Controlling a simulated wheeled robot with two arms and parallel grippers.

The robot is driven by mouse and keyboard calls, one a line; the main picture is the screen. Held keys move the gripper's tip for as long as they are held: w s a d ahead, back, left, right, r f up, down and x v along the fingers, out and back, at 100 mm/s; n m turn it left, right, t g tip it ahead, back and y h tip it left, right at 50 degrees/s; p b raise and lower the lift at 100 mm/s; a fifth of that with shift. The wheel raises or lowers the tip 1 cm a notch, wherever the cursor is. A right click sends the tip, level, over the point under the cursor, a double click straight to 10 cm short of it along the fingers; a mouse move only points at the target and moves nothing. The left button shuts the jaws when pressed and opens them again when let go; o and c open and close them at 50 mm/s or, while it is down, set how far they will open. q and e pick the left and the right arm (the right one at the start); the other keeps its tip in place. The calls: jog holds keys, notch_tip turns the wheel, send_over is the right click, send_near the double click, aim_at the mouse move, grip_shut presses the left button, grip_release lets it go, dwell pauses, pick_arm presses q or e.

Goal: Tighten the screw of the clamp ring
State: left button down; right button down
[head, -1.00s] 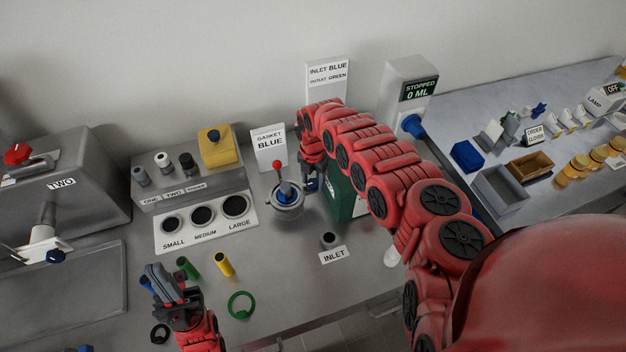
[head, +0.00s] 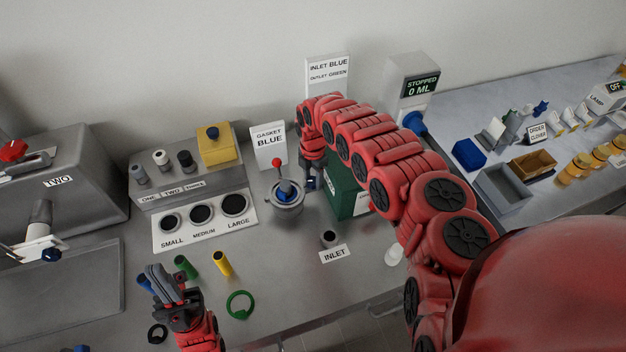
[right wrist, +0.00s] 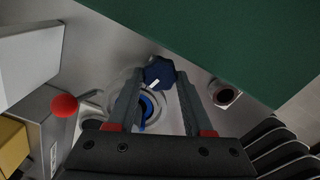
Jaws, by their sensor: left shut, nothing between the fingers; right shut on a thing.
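The clamp ring (head: 287,200) is a grey round fitting on the bench, with blue inside and a red-ball lever (head: 277,164) standing up by it. In the right wrist view, the ring (right wrist: 158,107) shows between and behind my fingers. The screw's dark blue knob (right wrist: 159,72), with a white mark, is between the fingertips of my right gripper (right wrist: 160,78), which is shut on it. In the head view, my right gripper (head: 311,183) is at the ring's right side, partly hidden by my arm. My left gripper (head: 162,278) is shut and empty at the front left.
A green box (head: 345,190) stands close to the right of my right gripper. The inlet pipe (head: 329,238) is in front. A green ring (head: 239,304) and small coloured tubes (head: 222,263) lie near my left gripper. A GASKET BLUE sign (head: 269,146) stands behind the clamp.

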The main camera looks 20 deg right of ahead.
jog(key=m+b, duration=0.2)
jog(key=m, duration=0.2)
jog(key=shift+w+m, duration=0.15)
jog(key=shift+m, duration=0.15)
jog(key=m+b, duration=0.2)
jog(key=shift+f+m, duration=0.15)
jog(key=shift+m, duration=0.25)
jog(key=m+b, duration=0.2)
jog(key=shift+m, duration=0.3)
jog(key=shift+m+b, duration=0.9)
jog(key=shift+b, duration=0.1)
jog(key=shift+m+b, duration=0.55)
jog(key=shift+m, duration=0.95)
jog(key=shift+r, duration=0.2)
jog(key=shift+c, duration=1.5)
grip_release()
